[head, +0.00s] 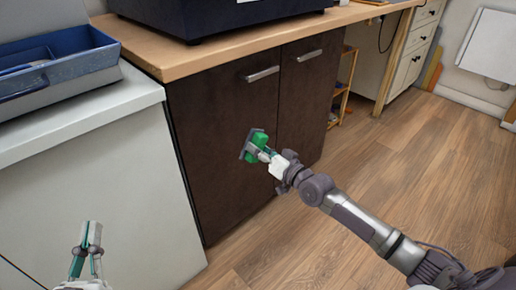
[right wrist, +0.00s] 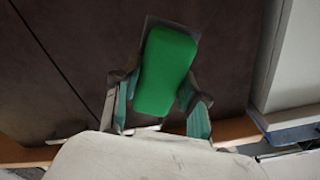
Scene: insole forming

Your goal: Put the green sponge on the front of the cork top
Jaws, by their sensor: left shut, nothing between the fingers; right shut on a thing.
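The green sponge (head: 259,140) is held between the fingers of my right gripper (head: 263,151), in the air in front of the dark cabinet doors. In the right wrist view the sponge (right wrist: 165,72) stands lengthwise between the teal fingers of this gripper (right wrist: 158,95), with a grey flat piece showing behind its far end. The tan cork top (head: 150,48) lies over the dark cabinet, above and beyond the gripper in the head view. My left gripper (head: 87,240) is shut and empty, low in front of the white cabinet.
A dark box-shaped machine (head: 215,15) stands on the cork top towards the back. A blue case (head: 70,65) lies on the white counter (head: 110,100) at left. Two door handles (head: 262,74) stick out from the dark cabinet (head: 220,130). The wooden floor (head: 400,160) at right is clear.

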